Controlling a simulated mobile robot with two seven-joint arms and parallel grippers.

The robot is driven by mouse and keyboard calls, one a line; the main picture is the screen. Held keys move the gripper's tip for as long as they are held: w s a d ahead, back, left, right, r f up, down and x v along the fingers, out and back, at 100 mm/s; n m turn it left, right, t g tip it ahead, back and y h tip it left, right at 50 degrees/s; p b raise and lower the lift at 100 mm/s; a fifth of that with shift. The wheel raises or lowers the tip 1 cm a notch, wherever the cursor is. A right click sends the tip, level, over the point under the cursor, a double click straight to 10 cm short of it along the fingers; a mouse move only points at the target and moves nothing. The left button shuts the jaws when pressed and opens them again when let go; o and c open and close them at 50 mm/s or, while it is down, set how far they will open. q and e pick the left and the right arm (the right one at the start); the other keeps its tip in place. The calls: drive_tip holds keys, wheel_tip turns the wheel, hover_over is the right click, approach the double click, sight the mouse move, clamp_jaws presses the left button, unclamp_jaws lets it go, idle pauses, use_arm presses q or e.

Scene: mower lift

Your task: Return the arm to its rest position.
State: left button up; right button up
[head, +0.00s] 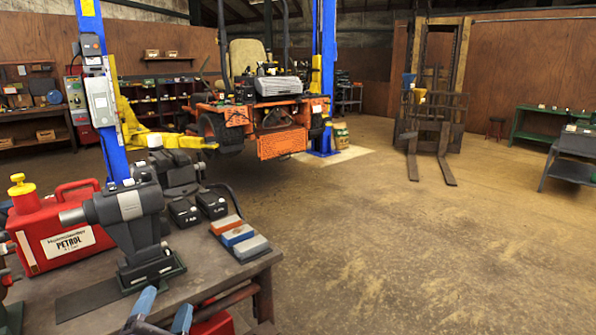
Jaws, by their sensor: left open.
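My left gripper (165,302) shows only at its two blue-grey fingertips, at the bottom edge of the head view. The fingertips stand apart with nothing visible between them. They are in front of the workbench (85,299), near its front edge. The rest of my left arm is out of the picture. My right gripper is not in view.
An orange mower (280,140) stands between blue lift posts (325,70). Open floor (420,250) lies right.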

use_arm(q)
drive_tip(key=s+d+f+m+g+h, duration=0.1)
drive_tip(key=s+f+m+g+h, duration=0.15)
drive_tip(key=f+m, duration=0.65)
drive_tip(key=s+d+f+m+g+h, duration=0.1)
drive_tip(key=s+f+m+g+h, duration=0.3)
drive_tip(key=m, duration=0.9)
drive_tip(key=s+a+f+m+g+y, duration=0.2)
drive_tip(key=s+a+f+y, duration=0.1)
drive_tip(key=s+f, duration=0.3)
drive_tip(key=s+a+f+m+g+y, duration=0.2)
drive_tip(key=s+a+f+y, duration=0.2)
drive_tip(key=s+f, duration=0.3)
wheel_tip(320, 180, down, 4)
drive_tip(key=shift+s+r, duration=0.1)
drive_tip(key=shift+s, duration=0.1)
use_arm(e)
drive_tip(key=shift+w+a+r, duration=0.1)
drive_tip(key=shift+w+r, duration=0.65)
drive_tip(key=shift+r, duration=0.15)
use_arm(q)
drive_tip(key=shift+y, duration=0.25)
